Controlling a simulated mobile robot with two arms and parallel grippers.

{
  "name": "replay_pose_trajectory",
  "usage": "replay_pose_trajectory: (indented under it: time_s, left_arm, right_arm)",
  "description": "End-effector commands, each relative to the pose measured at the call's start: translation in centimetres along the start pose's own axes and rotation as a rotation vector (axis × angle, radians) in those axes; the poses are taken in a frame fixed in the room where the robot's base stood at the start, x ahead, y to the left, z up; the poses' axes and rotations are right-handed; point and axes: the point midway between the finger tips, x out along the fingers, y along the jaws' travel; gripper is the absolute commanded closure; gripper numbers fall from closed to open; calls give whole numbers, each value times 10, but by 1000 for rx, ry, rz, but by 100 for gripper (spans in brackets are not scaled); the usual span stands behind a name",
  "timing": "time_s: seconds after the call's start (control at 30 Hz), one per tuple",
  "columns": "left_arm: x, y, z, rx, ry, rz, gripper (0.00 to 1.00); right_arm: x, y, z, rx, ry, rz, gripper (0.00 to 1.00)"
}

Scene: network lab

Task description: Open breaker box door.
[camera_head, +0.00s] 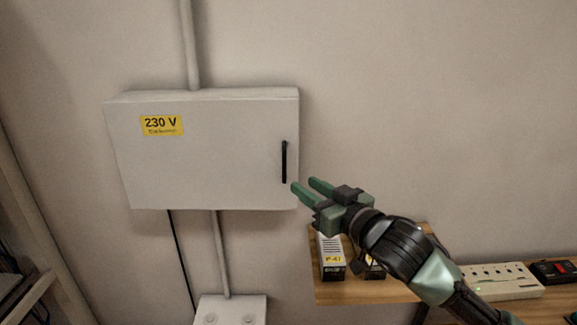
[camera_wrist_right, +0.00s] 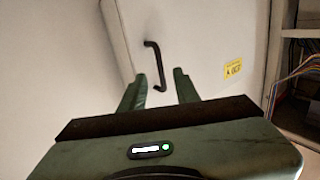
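The breaker box (camera_head: 210,165) is a light grey box on the wall with its door closed. A yellow 230 V label (camera_head: 162,125) is at its upper left. A black vertical handle (camera_head: 284,162) is near the right edge of the door. My right gripper (camera_head: 306,185) is open and empty, just right of the handle and a little below its middle. In the right wrist view the handle (camera_wrist_right: 155,65) shows ahead, between the two green fingers (camera_wrist_right: 158,85) and beyond their tips. My left gripper is not in view.
A wooden shelf (camera_head: 390,292) at the lower right holds a small P-47 box (camera_head: 331,258), a power strip (camera_head: 500,281) and a black device with a red switch (camera_head: 553,271). A conduit (camera_head: 190,45) runs above the box. A rack (camera_head: 25,240) stands at the left. The wall right of the box is clear.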

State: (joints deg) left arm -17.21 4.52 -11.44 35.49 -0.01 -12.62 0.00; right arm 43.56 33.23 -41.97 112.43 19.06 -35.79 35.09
Motion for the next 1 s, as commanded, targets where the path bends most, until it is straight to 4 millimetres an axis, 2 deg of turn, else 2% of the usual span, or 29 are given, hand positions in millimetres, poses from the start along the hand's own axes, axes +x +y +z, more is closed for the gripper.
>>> replay_pose_trajectory:
  time_s: [0.03,0.17,0.6,0.77,1.0]
  left_arm:
    - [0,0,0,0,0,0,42]
    - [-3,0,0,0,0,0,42]
    - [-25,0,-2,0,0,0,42]
    - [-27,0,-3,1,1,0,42]
    - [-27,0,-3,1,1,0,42]
  right_arm:
    - [2,2,-9,-6,15,-5,69]
    - [9,3,-19,-5,31,-13,69]
    - [71,2,-21,-5,29,-12,69]
    - [81,2,-20,-6,29,-12,69]
    - [82,2,-19,-7,29,-12,69]
